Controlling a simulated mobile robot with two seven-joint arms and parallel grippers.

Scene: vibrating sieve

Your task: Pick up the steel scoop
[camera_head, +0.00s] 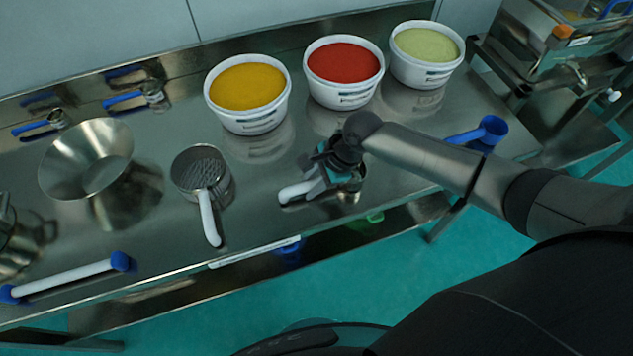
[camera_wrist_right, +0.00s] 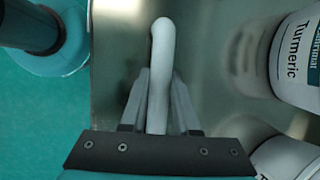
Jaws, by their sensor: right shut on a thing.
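The steel scoop lies at the front edge of the steel table in the head view, with its white handle (camera_head: 297,192) pointing left. Its round steel cup (camera_head: 350,193) is mostly hidden under my right gripper and wrist. My right gripper (camera_head: 318,184) is shut on the handle. In the right wrist view the white handle (camera_wrist_right: 163,50) runs up between the two fingers (camera_wrist_right: 158,105), its rounded end beyond the tips. I cannot tell whether the scoop touches the table. My left gripper is not in view.
Tubs of yellow (camera_head: 249,118), red (camera_head: 342,93) and pale green powder (camera_head: 424,77) stand behind. A steel sifter (camera_head: 203,178) with a white handle and a steel funnel (camera_head: 87,160) are to the left. A blue scoop (camera_head: 486,133) lies right, past my arm. A white, blue-ended bar (camera_head: 67,278) lies front left.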

